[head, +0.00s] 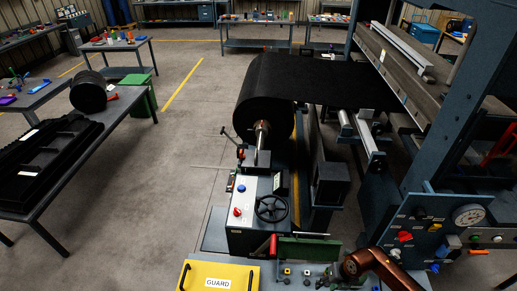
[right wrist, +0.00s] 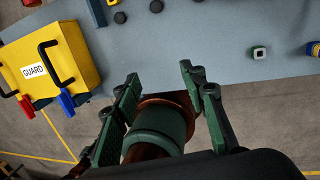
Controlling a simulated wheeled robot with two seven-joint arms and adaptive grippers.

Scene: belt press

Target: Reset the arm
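My right gripper (right wrist: 157,73) shows in the right wrist view. Its two green fingers stand apart with nothing between their tips. A brown and green round part sits between the finger bases. Behind the tips lies a grey bench surface (right wrist: 205,38). In the head view my brown right arm link comes in at the bottom right; its fingers cannot be made out there. My left gripper is in neither view.
A yellow guard (head: 218,277) lies left of my right arm; the right wrist view shows its black handles. The press panel (head: 440,228) stands close right. A black belt roll (head: 264,95) stands ahead. A table (head: 95,150) stands left, with clear floor between.

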